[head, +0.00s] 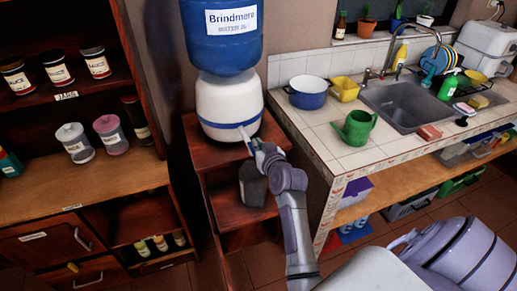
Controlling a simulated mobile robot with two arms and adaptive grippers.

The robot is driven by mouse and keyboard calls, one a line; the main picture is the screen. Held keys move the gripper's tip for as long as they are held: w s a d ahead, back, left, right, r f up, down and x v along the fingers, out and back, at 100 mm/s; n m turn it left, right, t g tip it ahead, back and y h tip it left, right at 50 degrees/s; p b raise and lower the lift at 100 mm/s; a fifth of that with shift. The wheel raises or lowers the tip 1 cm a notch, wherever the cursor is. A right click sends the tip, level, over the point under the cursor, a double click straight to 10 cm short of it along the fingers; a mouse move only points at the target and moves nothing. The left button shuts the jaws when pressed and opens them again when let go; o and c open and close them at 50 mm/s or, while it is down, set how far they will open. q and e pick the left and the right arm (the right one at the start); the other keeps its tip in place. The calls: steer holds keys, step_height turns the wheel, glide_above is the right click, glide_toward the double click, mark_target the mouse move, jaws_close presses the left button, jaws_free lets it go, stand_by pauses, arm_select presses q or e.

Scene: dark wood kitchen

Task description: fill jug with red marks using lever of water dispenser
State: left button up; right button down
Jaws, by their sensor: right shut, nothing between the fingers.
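The water dispenser (229,102) has a white body with a blue band and a blue bottle (222,40) labelled Brindmere on top. It stands on a dark wood stepped stand. My right gripper (247,133) is shut and empty at the front of the dispenser, by its lower edge. It hides the lever and spout, so I cannot tell whether it touches the lever. A dark grey jug-like container (252,187) stands on the lower step below, partly behind my right arm. No red marks show on it, and its water level cannot be seen. My left gripper is out of view.
A tiled counter (313,125) on the right holds a blue pot (308,93), a yellow container (345,89), a green watering can (357,128) and a sink (402,106). Wooden shelves (90,190) with jars stand on the left. Floor shows between shelves and counter.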

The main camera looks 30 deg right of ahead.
steer(key=shift+s+f, duration=0.15)
steer(key=shift+f, duration=1.2)
steer(key=f+t+b, duration=0.1)
steer(key=b, duration=0.2)
steer(key=f+t+h+b, duration=0.1)
steer(key=b, duration=0.3)
steer(key=shift+s+a+f, duration=0.1)
steer(key=shift+s+f, duration=0.1)
steer(key=shift+f, duration=0.05)
stand_by(4.1)
